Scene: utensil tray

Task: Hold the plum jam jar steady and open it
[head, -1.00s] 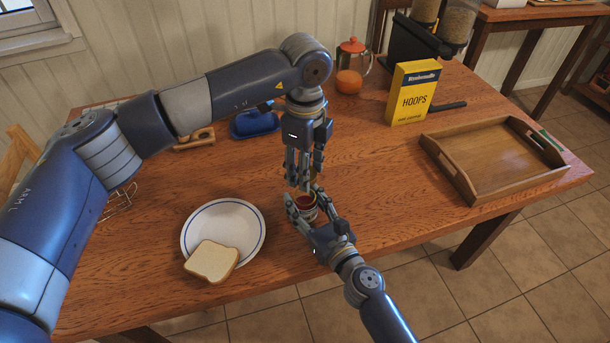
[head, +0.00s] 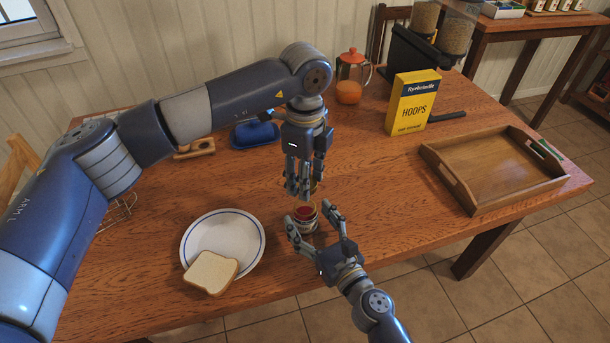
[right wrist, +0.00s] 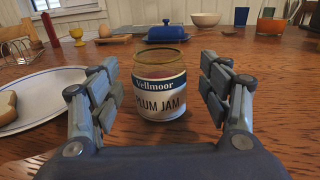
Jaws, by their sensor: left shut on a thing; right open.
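The plum jam jar (head: 306,224) stands upright on the table, right of the plate. Its top is uncovered, with dark red jam showing inside. In the right wrist view the jar (right wrist: 160,100) shows its label and bare rim. My left gripper (head: 302,189) points down just above and behind the jar, shut on what looks like the lid; the fingers mostly hide it, with only a yellowish bit showing. My right gripper (head: 309,214) is open, with its fingers on either side of the jar and visible gaps in the right wrist view.
A white plate (head: 222,225) with a bread slice (head: 210,272) lies left of the jar. A wooden tray (head: 470,195) and a yellow cereal box (head: 412,103) stand to the right. A blue butter dish (head: 256,134) is behind my left gripper. Table between jar and tray is clear.

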